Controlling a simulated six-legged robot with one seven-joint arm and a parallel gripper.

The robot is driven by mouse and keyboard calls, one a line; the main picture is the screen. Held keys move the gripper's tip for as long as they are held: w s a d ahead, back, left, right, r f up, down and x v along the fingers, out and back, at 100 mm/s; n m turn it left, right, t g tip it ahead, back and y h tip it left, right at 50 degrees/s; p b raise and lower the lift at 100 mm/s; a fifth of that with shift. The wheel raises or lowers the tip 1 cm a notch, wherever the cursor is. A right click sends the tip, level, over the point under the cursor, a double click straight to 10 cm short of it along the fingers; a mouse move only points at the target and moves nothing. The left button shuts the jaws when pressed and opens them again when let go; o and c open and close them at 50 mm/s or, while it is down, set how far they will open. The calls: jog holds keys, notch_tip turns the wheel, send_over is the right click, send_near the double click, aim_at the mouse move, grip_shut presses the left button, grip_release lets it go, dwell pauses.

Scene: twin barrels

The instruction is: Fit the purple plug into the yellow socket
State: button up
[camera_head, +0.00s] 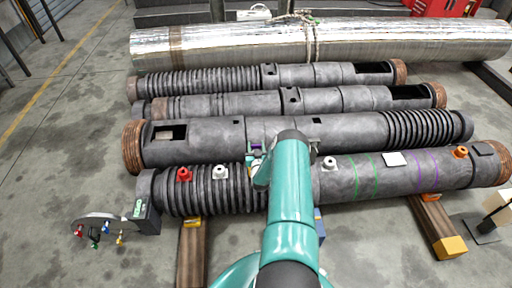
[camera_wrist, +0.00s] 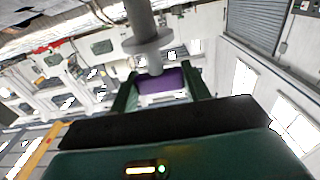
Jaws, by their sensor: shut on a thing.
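My gripper (camera_wrist: 160,88) is shut on the purple plug (camera_wrist: 172,80), which sits between its two green fingers in the wrist view. A grey rod with a round flange stands just above the plug in that view; I cannot tell whether they touch. In the head view, a bit of the purple plug (camera_head: 256,146) shows above the front barrel, beside my teal arm, which hides most of the gripper. I cannot make out a clearly yellow socket; an orange fitting (camera_head: 460,152) stands on the front barrel's right part.
The front barrel (camera_head: 340,183) also carries a red fitting (camera_head: 184,174) and white fittings (camera_head: 220,172). More dark barrels and a silver pipe (camera_head: 370,40) lie behind. A curved rack (camera_head: 98,217) with coloured hanging pieces is at left. Wooden supports stick out in front.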

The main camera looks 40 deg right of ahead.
jog(key=shift+f, duration=2.9)
jog(key=shift+f, duration=1)
jog(key=shift+f, duration=0.3)
jog(key=shift+f, duration=0.55)
jog(key=o, duration=1.1)
jog(key=shift+a, duration=0.1)
jog(key=v, duration=1.3)
jog(key=shift+s+a, duration=0.2)
jog(key=shift+s, duration=0.1)
jog(key=shift+w, duration=0.1)
